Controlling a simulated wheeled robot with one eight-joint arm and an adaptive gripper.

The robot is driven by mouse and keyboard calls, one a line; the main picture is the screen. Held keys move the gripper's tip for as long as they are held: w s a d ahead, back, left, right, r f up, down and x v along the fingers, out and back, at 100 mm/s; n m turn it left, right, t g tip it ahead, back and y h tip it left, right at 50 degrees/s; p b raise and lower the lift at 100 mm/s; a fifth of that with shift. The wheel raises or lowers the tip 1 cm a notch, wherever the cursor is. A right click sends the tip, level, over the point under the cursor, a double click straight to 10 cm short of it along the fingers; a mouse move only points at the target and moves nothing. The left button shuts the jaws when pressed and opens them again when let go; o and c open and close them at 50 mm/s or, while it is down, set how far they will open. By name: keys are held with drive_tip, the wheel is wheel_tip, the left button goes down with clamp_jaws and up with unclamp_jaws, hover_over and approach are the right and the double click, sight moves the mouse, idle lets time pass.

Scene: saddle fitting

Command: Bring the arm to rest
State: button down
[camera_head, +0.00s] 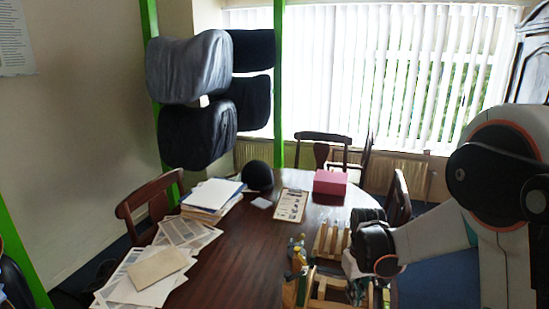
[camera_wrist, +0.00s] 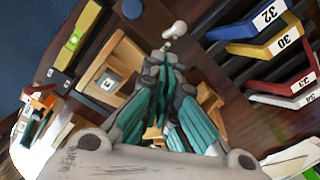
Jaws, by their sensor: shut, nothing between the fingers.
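My arm comes in from the right edge of the head view. It is bent, with its wrist low over the right side of the dark wooden table (camera_head: 245,245). In the wrist view my gripper (camera_wrist: 168,62) has its teal-padded fingers drawn together at the tips, with nothing held between them. In the head view the gripper is hard to make out among the wooden pieces at the bottom. A light wooden tray (camera_wrist: 130,52) lies beyond the fingers in the wrist view. I cannot tell whether the fingers touch anything.
Wooden racks (camera_head: 330,240) stand close to my wrist. A grey saddle-like pad (camera_head: 188,66) hangs with dark ones on green posts. Numbered holders (camera_wrist: 262,30) are at right in the wrist view.

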drive_tip(key=s+a+r+m+t, duration=0.1)
drive_tip(key=s+r+t, duration=0.1)
drive_tip(key=s+r, duration=0.35)
drive_tip(key=s+r+t, duration=0.1)
drive_tip(key=s+r, duration=0.2)
drive_tip(key=r, duration=0.5)
drive_tip(key=s+a+r+m+t, duration=0.1)
drive_tip(key=s+r+t, duration=0.3)
drive_tip(key=s, duration=0.9)
drive_tip(key=shift+s+a+r, duration=0.15)
drive_tip(key=shift+s, duration=0.05)
